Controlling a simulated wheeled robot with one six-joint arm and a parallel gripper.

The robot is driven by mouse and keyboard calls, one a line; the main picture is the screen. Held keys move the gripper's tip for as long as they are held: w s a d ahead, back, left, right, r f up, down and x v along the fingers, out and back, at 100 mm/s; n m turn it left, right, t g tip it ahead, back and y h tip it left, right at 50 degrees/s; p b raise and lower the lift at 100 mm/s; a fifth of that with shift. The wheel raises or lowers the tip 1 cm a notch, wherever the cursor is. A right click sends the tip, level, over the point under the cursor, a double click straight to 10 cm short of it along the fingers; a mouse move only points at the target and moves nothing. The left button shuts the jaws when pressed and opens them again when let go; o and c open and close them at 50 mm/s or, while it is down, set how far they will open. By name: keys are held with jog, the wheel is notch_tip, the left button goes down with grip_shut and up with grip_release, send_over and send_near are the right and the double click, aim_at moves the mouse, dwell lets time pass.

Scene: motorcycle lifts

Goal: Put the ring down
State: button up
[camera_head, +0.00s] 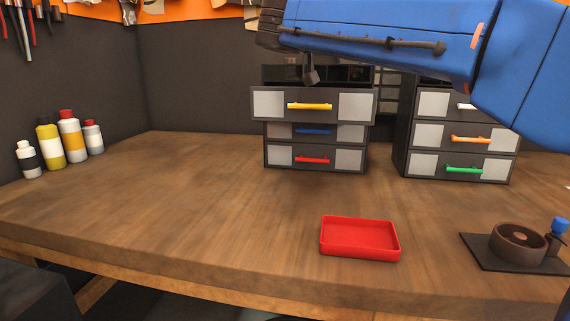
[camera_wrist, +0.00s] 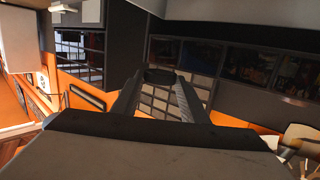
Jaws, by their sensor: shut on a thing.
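My gripper (camera_wrist: 158,84) shows in the wrist view with its two dark fingers angled in toward each other. It is shut on a small dark ring (camera_wrist: 160,74) at the fingertips. In the head view my blue arm reaches in from the upper right. A small dark piece (camera_head: 311,75) hangs below the arm, over the pulled-out yellow-handled drawer (camera_head: 350,105). I cannot tell whether it is a fingertip or the ring. The rest of the gripper is hidden in the head view.
A red tray (camera_head: 360,253) lies near the table's front edge. A dark round holder (camera_head: 518,243) sits on a plate at right. A second drawer unit (camera_head: 402,140) stands at back right, several bottles (camera_head: 70,137) at left. The wooden table's (camera_head: 190,205) left middle is clear.

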jog(key=v, duration=1.1)
jog(key=shift+s+a, duration=0.25)
jog(key=shift+a, duration=0.1)
jog(key=shift+s+a+n, duration=0.1)
jog(key=shift+n, duration=0.4)
